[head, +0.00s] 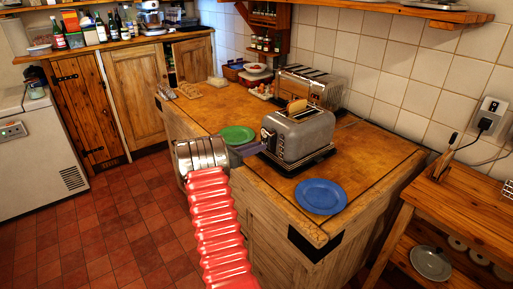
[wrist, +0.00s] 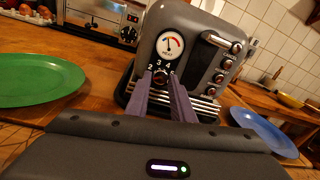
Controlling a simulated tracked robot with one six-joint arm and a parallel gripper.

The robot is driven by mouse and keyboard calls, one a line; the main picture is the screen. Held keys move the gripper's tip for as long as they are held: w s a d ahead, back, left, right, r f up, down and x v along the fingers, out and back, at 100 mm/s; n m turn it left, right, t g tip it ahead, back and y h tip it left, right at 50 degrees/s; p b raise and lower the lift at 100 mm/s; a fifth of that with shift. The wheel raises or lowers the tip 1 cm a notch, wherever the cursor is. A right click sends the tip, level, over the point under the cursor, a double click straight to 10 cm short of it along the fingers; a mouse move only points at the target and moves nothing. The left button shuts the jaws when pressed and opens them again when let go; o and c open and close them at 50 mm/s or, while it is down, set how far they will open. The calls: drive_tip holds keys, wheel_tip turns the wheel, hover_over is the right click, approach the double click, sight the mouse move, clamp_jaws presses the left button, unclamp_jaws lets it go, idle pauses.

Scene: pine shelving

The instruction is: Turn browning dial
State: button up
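The grey toaster (head: 305,138) stands on the wooden counter, with bread showing in its top slot. In the wrist view its end panel (wrist: 193,20) faces me, tilted in the picture. The black browning dial (wrist: 160,76) is low on that panel, ringed by numbers, of which 2, 3 and 4 show. My gripper (wrist: 161,77) points at the dial. Its two fingers are apart, with the tips on either side of the dial as seen. I cannot tell if they touch it. In the head view my gripper (head: 254,149) is at the toaster's left end.
A round gauge (wrist: 170,44) sits above the dial, and a lever slot and several buttons (wrist: 225,62) are to its right. A green plate (head: 237,134) lies left of the toaster and a blue plate (head: 321,196) to its right. Another toaster (head: 312,86) stands behind.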

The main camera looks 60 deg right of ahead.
drive_tip(key=o, duration=0.4)
drive_tip(key=shift+o, duration=0.2)
drive_tip(key=shift+w+a, duration=0.1)
drive_tip(key=v, duration=1.3)
drive_tip(key=shift+a, duration=0.2)
drive_tip(key=shift+w+f, duration=0.1)
